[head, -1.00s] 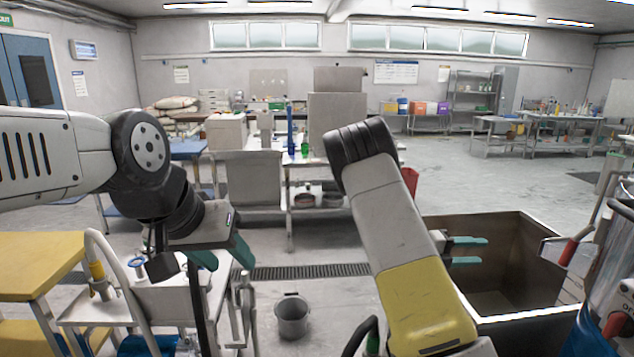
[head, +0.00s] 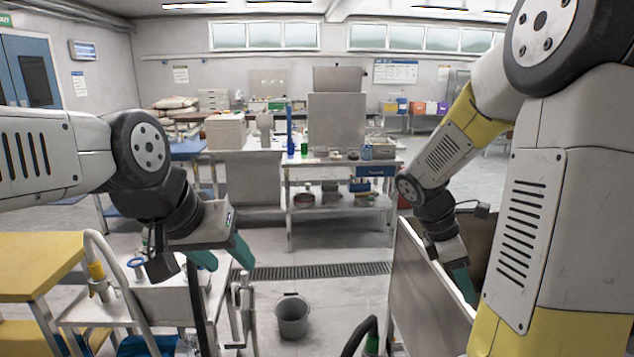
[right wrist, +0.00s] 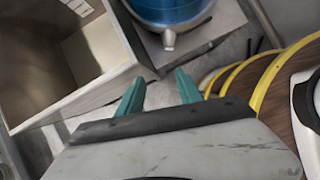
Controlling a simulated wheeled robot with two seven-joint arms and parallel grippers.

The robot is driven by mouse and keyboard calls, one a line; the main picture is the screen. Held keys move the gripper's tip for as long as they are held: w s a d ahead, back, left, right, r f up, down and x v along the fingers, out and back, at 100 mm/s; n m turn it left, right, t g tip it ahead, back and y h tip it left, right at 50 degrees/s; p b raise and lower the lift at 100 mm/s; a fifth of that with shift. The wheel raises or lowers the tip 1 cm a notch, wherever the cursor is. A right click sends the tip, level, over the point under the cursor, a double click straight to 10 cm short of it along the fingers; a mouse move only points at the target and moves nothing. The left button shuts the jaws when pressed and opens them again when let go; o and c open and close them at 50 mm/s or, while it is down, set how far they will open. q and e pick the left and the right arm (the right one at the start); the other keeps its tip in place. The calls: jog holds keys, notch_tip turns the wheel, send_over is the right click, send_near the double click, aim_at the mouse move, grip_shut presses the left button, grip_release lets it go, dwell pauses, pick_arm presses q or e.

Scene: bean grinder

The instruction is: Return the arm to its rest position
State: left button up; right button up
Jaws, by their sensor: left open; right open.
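My left gripper (head: 222,257) points downward at the left of the head view, with green fingers apart and nothing between them. My right gripper (head: 462,285) hangs low at the right of the head view, partly hidden behind my own right arm. In the right wrist view its two green fingers (right wrist: 159,95) are apart and empty. They are beside the corner of an open metal bin and in front of a blue round container (right wrist: 170,12).
The open metal bin (head: 424,290) stands at the right; it also shows in the right wrist view (right wrist: 125,72). A grey bucket (head: 292,318) stands on the floor. A white cart (head: 150,305) is at the left. A workbench (head: 340,172) stands further back. A yellow hose (right wrist: 262,80) lies near the right gripper.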

jog(key=s+a+r+m+t+y, duration=0.3)
jog(key=s+a+r+m+y, duration=0.1)
jog(key=a+r+m, duration=0.2)
jog(key=s+a+r+m+t+y, duration=0.3)
jog(key=s+a+r+m+t, duration=0.1)
jog(key=a+m, duration=0.5)
notch_tip(320, 180, up, 2)
jog(key=shift+s+a+r+y, duration=0.25)
jog(key=shift+s+a+y, duration=0.2)
jog(key=shift+s, duration=0.15)
